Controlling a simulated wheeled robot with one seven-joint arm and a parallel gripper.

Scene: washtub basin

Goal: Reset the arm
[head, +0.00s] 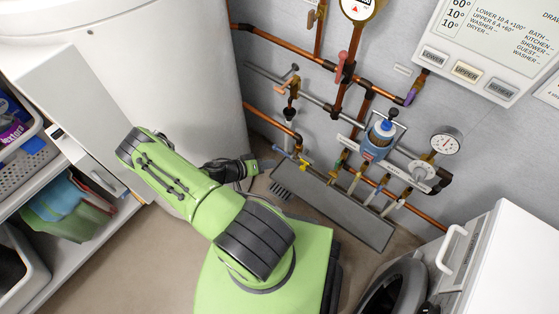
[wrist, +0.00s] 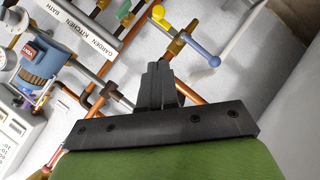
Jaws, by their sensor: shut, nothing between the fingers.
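My gripper (wrist: 158,82) is shut and empty in the wrist view, its dark fingers together in front of the pipework. In the head view my green arm is folded in the lower middle, and the dark wrist end points right toward the wall pipes; the fingertips are too small there to make out clearly. The fingers look apart from the pipes, but the exact gap cannot be told.
Copper pipes (head: 290,45) with valves run along the grey wall. A blue pump (head: 379,140) and a round gauge (head: 446,141) sit on them. A grey trough (head: 345,215) lies below. A white tank (head: 150,60), shelves (head: 85,235) at left and a white machine (head: 500,265) at right bound the floor.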

